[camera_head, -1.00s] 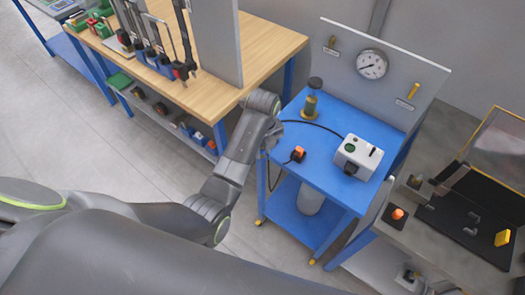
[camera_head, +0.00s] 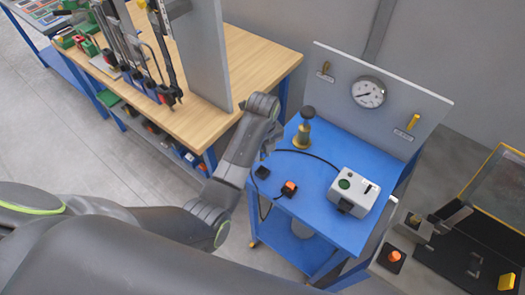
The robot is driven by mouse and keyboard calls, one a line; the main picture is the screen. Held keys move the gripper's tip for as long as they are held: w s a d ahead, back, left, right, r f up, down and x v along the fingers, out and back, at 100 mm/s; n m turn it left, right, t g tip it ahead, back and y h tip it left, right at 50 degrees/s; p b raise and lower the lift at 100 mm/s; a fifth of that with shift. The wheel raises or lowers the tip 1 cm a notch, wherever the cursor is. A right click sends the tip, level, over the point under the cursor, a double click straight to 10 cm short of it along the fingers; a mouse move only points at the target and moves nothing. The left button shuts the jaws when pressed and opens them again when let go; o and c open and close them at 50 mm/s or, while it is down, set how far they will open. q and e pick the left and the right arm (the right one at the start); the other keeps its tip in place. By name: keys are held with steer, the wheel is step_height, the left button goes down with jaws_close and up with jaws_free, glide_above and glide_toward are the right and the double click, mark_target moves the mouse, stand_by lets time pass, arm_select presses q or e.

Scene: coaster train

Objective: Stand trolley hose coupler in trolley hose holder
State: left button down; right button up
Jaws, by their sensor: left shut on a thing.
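The blue trolley (camera_head: 322,215) stands right of centre, and my left arm reaches up to its left edge. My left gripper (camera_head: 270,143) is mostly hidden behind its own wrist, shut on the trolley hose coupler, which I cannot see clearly. A thin black hose runs from the white box (camera_head: 354,188) on the trolley top leftwards to the gripper. A small black block (camera_head: 262,172) sits at the trolley's left edge just below the gripper; it may be the trolley hose holder, but I cannot tell for sure. My right gripper is not in view.
A brass piece with a black knob (camera_head: 304,128) stands close right of my wrist. An orange-topped black piece (camera_head: 289,188) sits near the front edge. A gauge panel (camera_head: 388,105) rises behind. A wooden bench (camera_head: 245,60) with tools is left, a grey bench right.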

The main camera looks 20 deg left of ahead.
arm_select(q)
steer(key=shift+w+f, duration=0.15)
steer(key=shift+f, duration=0.55)
step_height(320, 180, down, 3)
steer(key=shift+f+b, duration=0.1)
steer(key=shift+b, duration=0.8)
steer(key=shift+f, duration=0.7)
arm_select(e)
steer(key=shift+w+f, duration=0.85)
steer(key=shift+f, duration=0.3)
arm_select(q)
steer(key=shift+p, duration=0.95)
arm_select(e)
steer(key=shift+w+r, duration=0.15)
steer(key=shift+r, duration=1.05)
arm_select(q)
steer(key=shift+f+b, duration=0.4)
steer(key=shift+f, duration=0.65)
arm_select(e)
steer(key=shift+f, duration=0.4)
arm_select(q)
steer(key=c, duration=1.1)
jaws_free()
steer(key=shift+c, duration=0.2)
